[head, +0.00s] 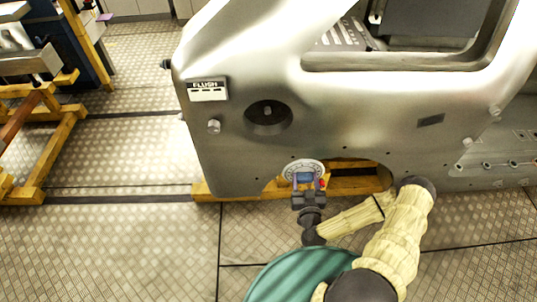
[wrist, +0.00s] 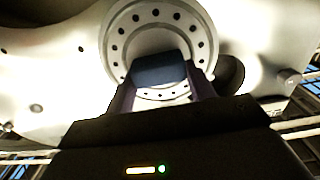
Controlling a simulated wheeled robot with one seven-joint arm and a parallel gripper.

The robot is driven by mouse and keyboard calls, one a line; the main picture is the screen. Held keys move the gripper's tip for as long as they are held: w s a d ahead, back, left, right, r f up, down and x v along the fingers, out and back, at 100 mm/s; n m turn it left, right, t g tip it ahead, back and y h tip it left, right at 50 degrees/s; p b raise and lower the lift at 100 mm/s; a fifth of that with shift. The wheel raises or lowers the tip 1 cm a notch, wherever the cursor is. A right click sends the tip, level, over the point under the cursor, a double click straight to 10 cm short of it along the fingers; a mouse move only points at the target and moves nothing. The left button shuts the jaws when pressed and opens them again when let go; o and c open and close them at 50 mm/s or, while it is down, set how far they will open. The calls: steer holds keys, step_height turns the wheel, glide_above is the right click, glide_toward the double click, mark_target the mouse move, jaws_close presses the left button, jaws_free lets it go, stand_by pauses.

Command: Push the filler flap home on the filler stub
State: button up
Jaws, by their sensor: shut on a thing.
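The filler flap (head: 303,165) looks like a round pale disc with a ring of dark holes and a blue grip block. My gripper (head: 306,183) is shut on the blue block, and the disc is held in front of the lower edge of the silver body. In the wrist view the flap (wrist: 118,32) fills the top middle, with the blue block between the fingers of my gripper (wrist: 160,80). The filler stub (head: 268,111) is a small peg in a dark round recess, up and left of the flap and apart from it. The wrist view shows a dark round opening (wrist: 232,74) partly behind the flap.
The silver car body (head: 370,110) stands over a yellow frame (head: 350,186). A label reading "FLUSH" (head: 207,89) and a small knob (head: 214,126) sit left of the recess. A yellow trestle (head: 50,150) stands far left.

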step_height(320, 180, down, 7)
steer(key=b, duration=0.5)
steer(key=shift+r, duration=0.2)
steer(key=shift+d, duration=0.1)
